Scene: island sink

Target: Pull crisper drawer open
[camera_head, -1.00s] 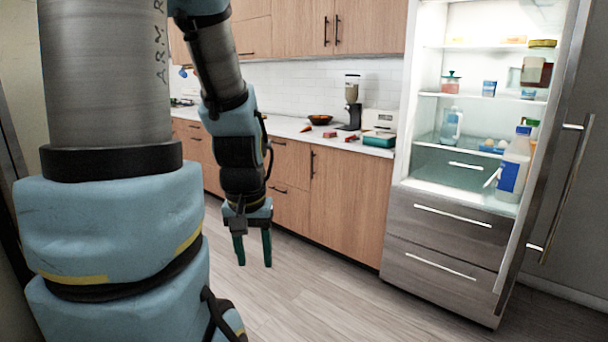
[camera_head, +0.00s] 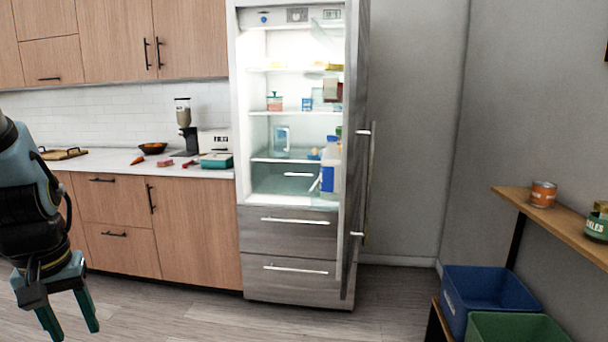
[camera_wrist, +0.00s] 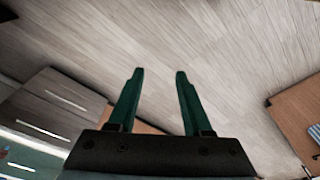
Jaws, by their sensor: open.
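The crisper drawer (camera_head: 272,181) sits at the bottom of the lit fridge compartment, with a pale greenish front and a short bright handle (camera_head: 298,174). It looks shut. The fridge door (camera_head: 354,150) stands open toward me, seen nearly edge-on, and it and its bottles hide the compartment's right side. My gripper (camera_head: 72,326) hangs at the lower left of the head view, well to the left of the fridge. In the wrist view my gripper (camera_wrist: 159,74) has its two green fingers apart, with only floor between them.
Two steel freezer drawers (camera_head: 298,250) lie below the fridge compartment. A blue bin (camera_head: 488,290) and a green bin (camera_head: 515,328) stand at the right, under a wooden shelf (camera_head: 560,222) with cans. The floor before the fridge is clear.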

